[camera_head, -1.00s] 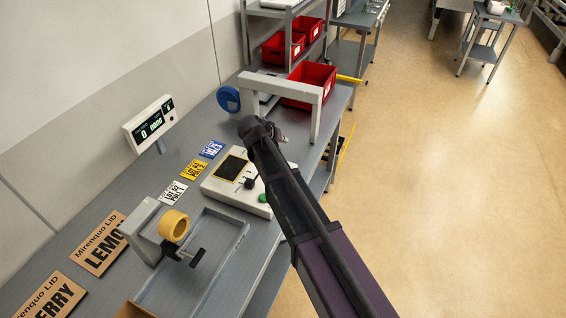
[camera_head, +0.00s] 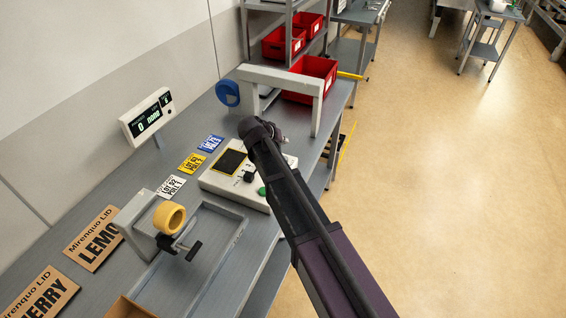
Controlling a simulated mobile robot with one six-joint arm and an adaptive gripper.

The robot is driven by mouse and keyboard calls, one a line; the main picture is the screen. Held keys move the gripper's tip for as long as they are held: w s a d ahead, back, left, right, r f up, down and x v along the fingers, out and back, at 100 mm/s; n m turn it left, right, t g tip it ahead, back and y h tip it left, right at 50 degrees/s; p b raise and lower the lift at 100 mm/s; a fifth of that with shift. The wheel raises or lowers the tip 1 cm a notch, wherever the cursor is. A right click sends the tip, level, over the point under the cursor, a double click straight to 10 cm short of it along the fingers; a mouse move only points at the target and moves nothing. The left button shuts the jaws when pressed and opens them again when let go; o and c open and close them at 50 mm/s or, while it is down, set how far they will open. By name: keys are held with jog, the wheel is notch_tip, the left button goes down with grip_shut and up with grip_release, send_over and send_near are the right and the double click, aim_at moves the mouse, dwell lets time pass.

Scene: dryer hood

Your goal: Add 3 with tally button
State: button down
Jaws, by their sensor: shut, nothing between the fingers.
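A white control box (camera_head: 221,182) sits on the grey bench, left of my arm. It has a dark yellow-edged panel (camera_head: 231,163), a black knob (camera_head: 249,176) and a green button (camera_head: 262,191) close to my arm. I cannot tell which of these is the tally button. A white display (camera_head: 146,117) stands by the wall and reads "0 none", with a small digit at its right that is too small to read surely. My arm reaches in from the lower right past the box. My gripper's fingers are hidden, so I cannot see them against the button.
A white arch (camera_head: 316,108) stands behind the box, near a blue disc (camera_head: 228,93) and red bins (camera_head: 323,70). A yellow tape roll (camera_head: 169,217) on a holder stands over a grey tray (camera_head: 226,246). Lot cards (camera_head: 191,163) and lid cards (camera_head: 94,238) lie left.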

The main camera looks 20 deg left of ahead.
jog(key=shift+f+b, duration=2.25)
jog(key=shift+f, duration=0.35)
jog(key=shift+f+b, duration=1.2)
jog(key=shift+b, duration=0.05)
dwell(1.1)
jog(key=shift+r, duration=0.1)
jog(key=shift+r+p, duration=1.15)
jog(key=shift+p, duration=0.15)
jog(key=shift+r, duration=0.1)
jog(key=shift+r+p, duration=2.4)
jog(key=shift+p, duration=0.1)
